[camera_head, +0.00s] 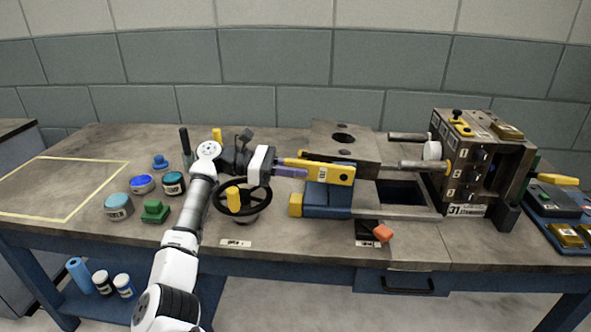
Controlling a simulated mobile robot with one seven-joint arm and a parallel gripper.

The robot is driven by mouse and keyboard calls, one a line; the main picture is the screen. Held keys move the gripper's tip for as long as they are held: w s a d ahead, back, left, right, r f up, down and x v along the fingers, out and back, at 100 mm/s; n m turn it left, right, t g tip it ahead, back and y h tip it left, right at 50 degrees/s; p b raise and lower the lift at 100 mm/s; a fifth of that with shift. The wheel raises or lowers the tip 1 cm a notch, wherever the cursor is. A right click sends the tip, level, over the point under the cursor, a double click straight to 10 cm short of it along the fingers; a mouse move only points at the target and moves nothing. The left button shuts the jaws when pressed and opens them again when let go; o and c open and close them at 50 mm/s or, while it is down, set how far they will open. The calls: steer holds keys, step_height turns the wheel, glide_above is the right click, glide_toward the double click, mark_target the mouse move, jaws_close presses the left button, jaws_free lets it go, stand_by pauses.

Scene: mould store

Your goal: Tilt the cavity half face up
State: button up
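A grey steel plate (368,146) with a dark round hole lies roughly flat at the middle of the bench; it looks like one mould half, but I cannot tell for sure that it is the cavity half. A yellow bar (340,174) with a label runs along its near side, above a blue block (325,202). A second mould block (470,165) stands upright on the right, with rods reaching toward the plate. My gripper (302,172) is at the left end of the yellow bar, its purple finger overlapping it. Its other finger is hidden, so grip and contact are unclear.
A black handwheel (240,198) with a yellow knob stands just below my gripper. Jars and a green knob (156,211) stand to the left. An orange piece (383,233) lies near the front edge. A yellow-taped area (112,191) at far left is empty.

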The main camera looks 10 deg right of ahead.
steer(key=o, duration=0.4)
steer(key=b+v, duration=0.1)
steer(key=v, duration=1.2)
steer(key=shift+w+a+r, duration=0.1)
steer(key=shift+a, duration=0.25)
